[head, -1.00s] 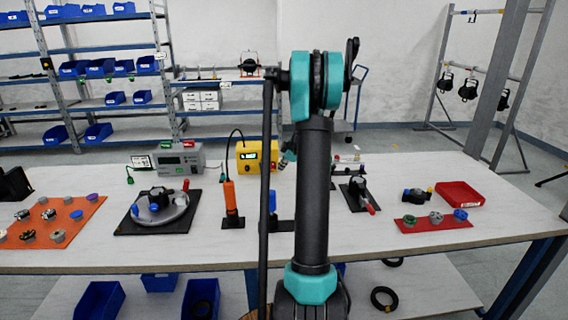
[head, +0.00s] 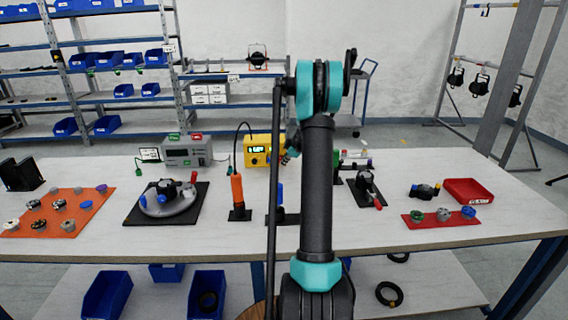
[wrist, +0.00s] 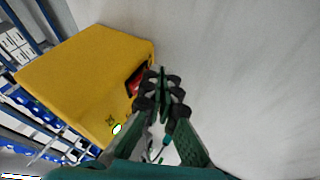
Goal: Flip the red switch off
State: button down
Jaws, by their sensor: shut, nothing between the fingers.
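The red switch (wrist: 135,83) sits in a dark recess on one face of a yellow box, seen in the wrist view. The yellow box (wrist: 80,75) also has a small green-lit display on that face. In the head view the yellow box (head: 254,143) stands toward the back of the table, partly covered by my arm. My gripper (wrist: 161,82) is shut and empty, its fingertips just right of the switch in the wrist picture. I cannot tell whether they touch it or which way the switch is set. In the head view my gripper is mostly hidden behind my arm.
Left of the yellow box stand a grey instrument (head: 187,151) and an orange-handled tool (head: 238,195). A black mat with a round grey fixture (head: 168,203) lies further left.

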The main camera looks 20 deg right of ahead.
jog(key=shift+w+f+t, duration=0.15)
jog(key=shift+w+t, duration=0.05)
jog(key=shift+t, duration=0.2)
jog(key=shift+d+r, duration=0.1)
jog(key=shift+r, duration=0.1)
jog(key=shift+r, duration=0.65)
